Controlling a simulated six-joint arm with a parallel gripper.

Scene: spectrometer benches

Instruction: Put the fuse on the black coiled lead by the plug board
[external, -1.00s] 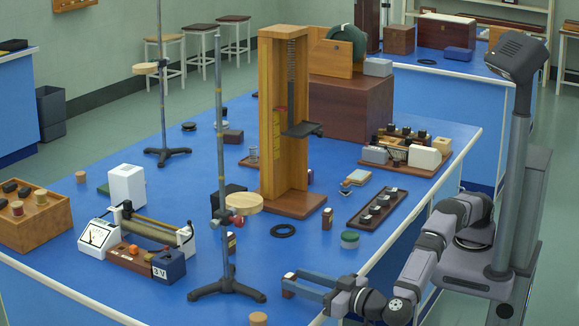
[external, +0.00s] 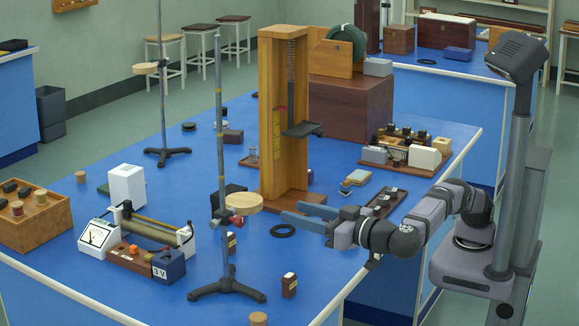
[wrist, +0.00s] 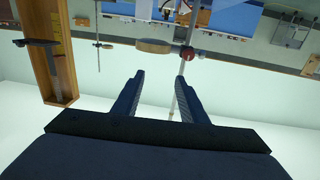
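A flat black coil (external: 283,231), which looks like the black coiled lead, lies on the blue bench in front of the tall wooden stand. A dark board with a row of knobs (external: 392,197) is partly hidden behind my arm; I cannot tell if it is the plug board. A small brown upright piece with a pale label (external: 289,285) stands near the front edge; I cannot tell if it is the fuse. A similar piece (external: 232,243) stands by the retort stand. My gripper (external: 292,211) is open above the bench, just behind the coil. In the wrist view its fingers (wrist: 157,80) are apart and empty.
The tall wooden stand (external: 272,120) rises close behind my gripper. A retort stand (external: 220,110) with a round wooden disc (external: 243,204) stands to the left. A meter (external: 97,236) and a 3 V box (external: 168,267) are farther left. Open bench lies around the coil.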

